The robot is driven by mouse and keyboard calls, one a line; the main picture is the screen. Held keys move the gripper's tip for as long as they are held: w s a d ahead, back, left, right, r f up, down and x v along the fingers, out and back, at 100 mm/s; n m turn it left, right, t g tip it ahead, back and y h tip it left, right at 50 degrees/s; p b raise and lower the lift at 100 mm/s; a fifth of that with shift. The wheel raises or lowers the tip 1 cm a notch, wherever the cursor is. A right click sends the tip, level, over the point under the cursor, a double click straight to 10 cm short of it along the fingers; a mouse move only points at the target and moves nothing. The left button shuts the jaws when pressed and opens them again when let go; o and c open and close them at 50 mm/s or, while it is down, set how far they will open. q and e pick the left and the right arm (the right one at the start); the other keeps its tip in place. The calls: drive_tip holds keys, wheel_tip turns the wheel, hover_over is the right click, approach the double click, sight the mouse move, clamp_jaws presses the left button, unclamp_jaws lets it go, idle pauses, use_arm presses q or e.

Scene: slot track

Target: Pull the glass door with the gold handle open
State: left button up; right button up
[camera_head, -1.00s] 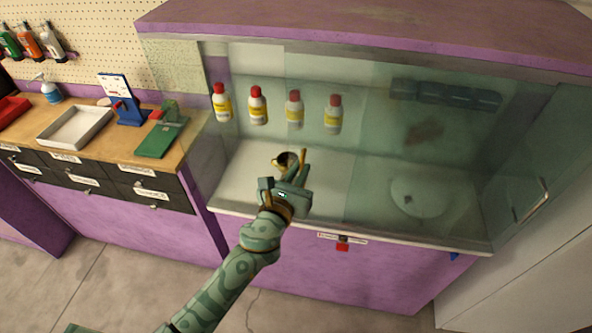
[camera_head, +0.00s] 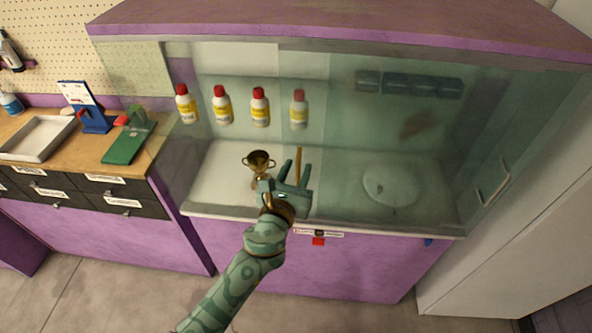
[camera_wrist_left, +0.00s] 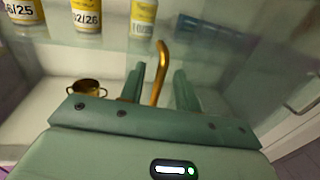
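The gold handle (camera_head: 298,166) is a slim upright bar on the sliding glass door (camera_head: 330,140) of the display case. The door's left edge stands between the third and fourth bottles, and the case looks uncovered left of it. My left gripper (camera_head: 291,174) is open at the handle, with one finger on each side. In the left wrist view the curved gold handle (camera_wrist_left: 160,72) stands between the spread fingers (camera_wrist_left: 160,88), nearer the left one. Whether a finger touches it, I cannot tell. My right gripper is not in view.
A gold two-handled cup (camera_head: 258,163) stands in the case left of my gripper. Bottles with red caps (camera_head: 221,105) line the back. A round white plate (camera_head: 390,185) lies behind the right glass. A silver handle (camera_head: 494,185) is at the far right.

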use_arm(q)
drive_tip(key=b+v, duration=0.1)
drive_tip(key=v, duration=1.5)
drive_tip(key=shift+s+a, duration=0.1)
drive_tip(key=shift+a, duration=0.05)
